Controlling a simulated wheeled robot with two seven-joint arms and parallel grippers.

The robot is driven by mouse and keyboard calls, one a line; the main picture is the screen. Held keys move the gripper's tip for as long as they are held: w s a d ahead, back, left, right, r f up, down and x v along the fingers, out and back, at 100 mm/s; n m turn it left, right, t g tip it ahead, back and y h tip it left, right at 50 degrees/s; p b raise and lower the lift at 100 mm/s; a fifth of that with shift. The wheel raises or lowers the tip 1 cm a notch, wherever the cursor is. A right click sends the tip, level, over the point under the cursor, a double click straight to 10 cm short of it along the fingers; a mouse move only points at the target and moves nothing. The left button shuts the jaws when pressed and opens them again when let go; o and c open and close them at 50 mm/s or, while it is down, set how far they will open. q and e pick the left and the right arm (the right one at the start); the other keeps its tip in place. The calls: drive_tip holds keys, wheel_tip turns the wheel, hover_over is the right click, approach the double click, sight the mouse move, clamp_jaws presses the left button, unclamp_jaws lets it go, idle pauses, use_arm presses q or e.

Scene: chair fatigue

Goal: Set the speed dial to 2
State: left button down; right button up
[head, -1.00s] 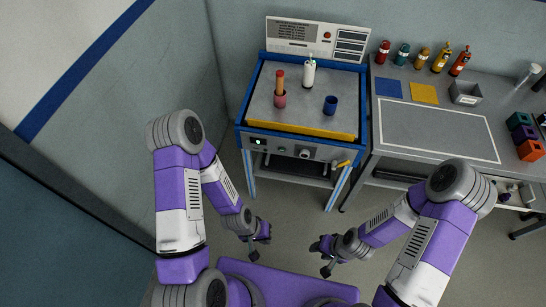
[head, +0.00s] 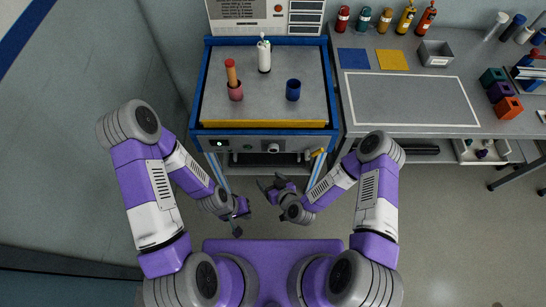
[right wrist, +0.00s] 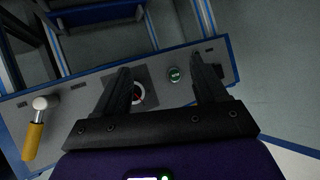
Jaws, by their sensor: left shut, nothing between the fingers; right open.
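The speed dial (head: 273,148) is on the front panel of the blue-framed machine. In the right wrist view the dial (right wrist: 139,93) is round with a red and white face on a dark square plate, partly hidden by the left finger. I cannot read its setting. My right gripper (head: 270,184) is open and empty, below and in front of the panel in the head view. My left gripper (head: 240,217) is shut and empty, lower and to the left.
A yellow-handled lever (right wrist: 34,135) is beside the dial. On the machine's top stand a pink cup (head: 236,92) with an orange stick, a white bottle (head: 264,56) and a blue cup (head: 293,90). A workbench (head: 410,100) stands to the right.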

sight(273, 151)
drive_tip(key=w+t+h+b, duration=0.2)
drive_tip(key=w, duration=0.1)
drive_tip(key=w+m+t+h+b, duration=0.1)
drive_tip(key=w+t+h+b, duration=0.1)
drive_tip(key=w+t, duration=0.1)
drive_tip(key=w+d+r+t+h+b, duration=0.1)
drive_tip(key=w+t+h+b, duration=0.1)
drive_tip(key=w+t, duration=0.1)
drive_tip(key=shift+r+m+h, duration=0.1)
drive_tip(key=shift+m+h, duration=0.2)
drive_tip(key=shift+w, duration=0.55)
drive_tip(key=c, duration=1.1)
drive_tip(key=shift+o, duration=0.2)
